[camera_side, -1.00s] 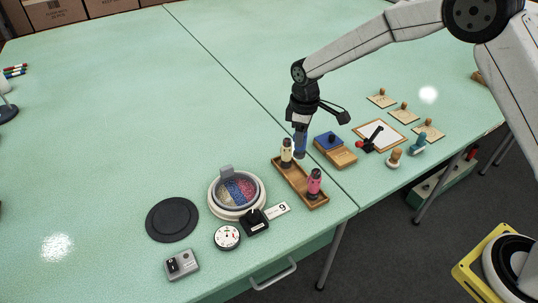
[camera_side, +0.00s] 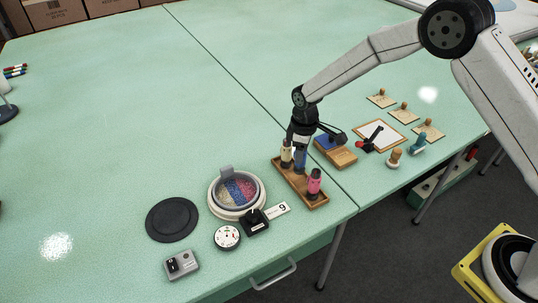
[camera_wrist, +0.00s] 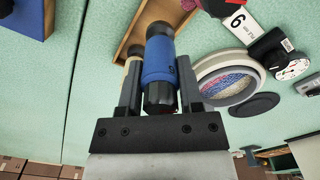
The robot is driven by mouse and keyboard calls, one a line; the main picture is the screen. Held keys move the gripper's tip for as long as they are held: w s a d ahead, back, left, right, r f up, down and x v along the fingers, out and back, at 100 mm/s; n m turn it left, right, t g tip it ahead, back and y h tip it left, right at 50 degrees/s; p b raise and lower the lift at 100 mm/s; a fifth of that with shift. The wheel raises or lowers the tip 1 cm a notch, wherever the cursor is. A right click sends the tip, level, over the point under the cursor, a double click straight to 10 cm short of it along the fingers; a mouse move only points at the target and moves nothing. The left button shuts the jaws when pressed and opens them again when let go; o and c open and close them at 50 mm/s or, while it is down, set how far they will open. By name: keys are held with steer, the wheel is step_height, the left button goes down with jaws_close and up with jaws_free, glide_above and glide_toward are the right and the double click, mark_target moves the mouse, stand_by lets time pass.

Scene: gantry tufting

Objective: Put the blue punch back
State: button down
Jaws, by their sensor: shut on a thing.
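My gripper (camera_side: 299,147) is shut on the blue punch (camera_side: 300,162) and holds it upright at the middle of the wooden rack (camera_side: 290,184). The blue punch is between a cream punch (camera_side: 286,155) and a pink punch (camera_side: 314,182), which both stand in the rack. In the wrist view the blue punch (camera_wrist: 160,60) is between the two fingers, and the cream punch (camera_wrist: 131,66) shows just behind the left finger. The rack (camera_wrist: 143,18) lies beyond them. I cannot tell whether the blue punch's lower end touches the rack.
A blue-topped wooden box (camera_side: 337,154) stands close right of the rack.

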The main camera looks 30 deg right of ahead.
steer(key=shift+f, duration=1.85)
steer(key=shift+f, duration=0.2)
steer(key=shift+c, duration=1.3)
jaws_free()
steer(key=shift+r, duration=0.1)
step_height(320, 180, up, 12)
steer(key=shift+r, duration=0.1)
steer(key=s+d+r+m+t, duration=0.1)
steer(key=s+d+m, duration=0.3)
steer(key=s, duration=0.7)
steer(key=s+d+r+m+t, duration=0.1)
steer(key=s+d+m, duration=0.3)
steer(key=s, duration=0.8)
steer(key=shift+d+r+t, duration=0.25)
steer(key=shift+r+t, duration=0.05)
steer(key=shift+r, duration=0.15)
